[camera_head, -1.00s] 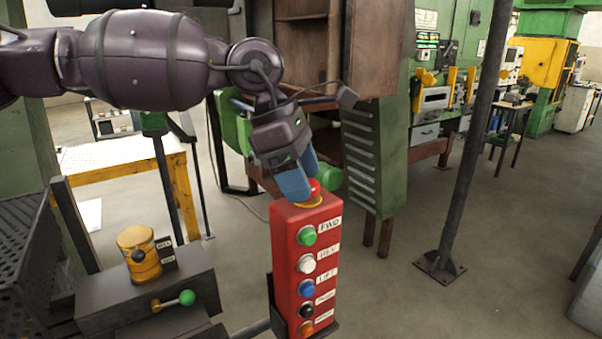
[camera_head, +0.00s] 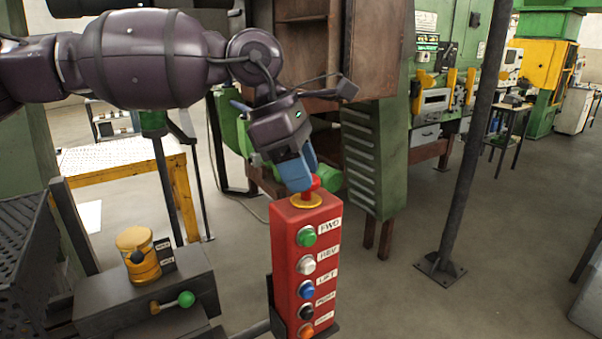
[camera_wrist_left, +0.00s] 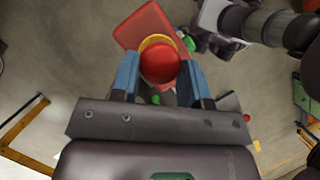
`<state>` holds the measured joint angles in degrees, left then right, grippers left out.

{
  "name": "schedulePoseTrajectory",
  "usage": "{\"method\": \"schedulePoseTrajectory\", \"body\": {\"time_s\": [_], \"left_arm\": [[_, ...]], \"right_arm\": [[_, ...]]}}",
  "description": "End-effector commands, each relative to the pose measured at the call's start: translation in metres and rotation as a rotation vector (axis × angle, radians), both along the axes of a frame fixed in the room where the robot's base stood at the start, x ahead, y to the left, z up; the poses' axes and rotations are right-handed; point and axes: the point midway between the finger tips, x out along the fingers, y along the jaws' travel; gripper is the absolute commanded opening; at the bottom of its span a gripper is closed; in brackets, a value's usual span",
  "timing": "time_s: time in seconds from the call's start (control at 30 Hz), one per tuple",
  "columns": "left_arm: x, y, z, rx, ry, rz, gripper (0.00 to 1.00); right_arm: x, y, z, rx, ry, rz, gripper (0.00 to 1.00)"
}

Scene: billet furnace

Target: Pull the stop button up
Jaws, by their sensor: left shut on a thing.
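The red stop button (camera_head: 314,184) sits on top of the red control box (camera_head: 284,260), with a yellow ring (camera_head: 306,201) around its base. A short red stem shows between the button head and the ring. My left gripper (camera_head: 299,178), with blue fingers, reaches down from the upper left and is shut on the button, hiding part of it. In the left wrist view the round red button head (camera_wrist_left: 160,63) lies between the two blue fingers. My right gripper is not in view in the head view.
The box front has several labelled buttons, with a green one (camera_head: 306,236) at the top. A grey unit with a yellow cylinder (camera_head: 138,254) and a green-knobbed lever (camera_head: 186,298) stands at left.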

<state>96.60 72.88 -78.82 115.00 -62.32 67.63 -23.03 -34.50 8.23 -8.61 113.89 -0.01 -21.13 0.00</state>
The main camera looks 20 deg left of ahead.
Motion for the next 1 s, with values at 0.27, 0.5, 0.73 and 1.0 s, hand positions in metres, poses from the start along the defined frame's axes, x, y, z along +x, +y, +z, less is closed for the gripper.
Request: {"method": "schedulePoseTrajectory", "body": {"time_s": [0.27,0.5,0.73,1.0], "left_arm": [[0.002,0.000,0.006,-0.005,-0.010,0.003,0.43],[0.001,0.000,0.004,-0.003,-0.008,0.002,0.68],[0.001,0.000,0.005,-0.003,-0.007,0.002,0.68],[0.000,0.013,0.034,-0.005,-0.009,0.003,0.68]], "right_arm": [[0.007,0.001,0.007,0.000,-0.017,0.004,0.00],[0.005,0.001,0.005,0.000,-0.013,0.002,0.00],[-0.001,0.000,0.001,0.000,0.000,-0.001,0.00],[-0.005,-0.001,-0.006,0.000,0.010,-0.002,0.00]]}}
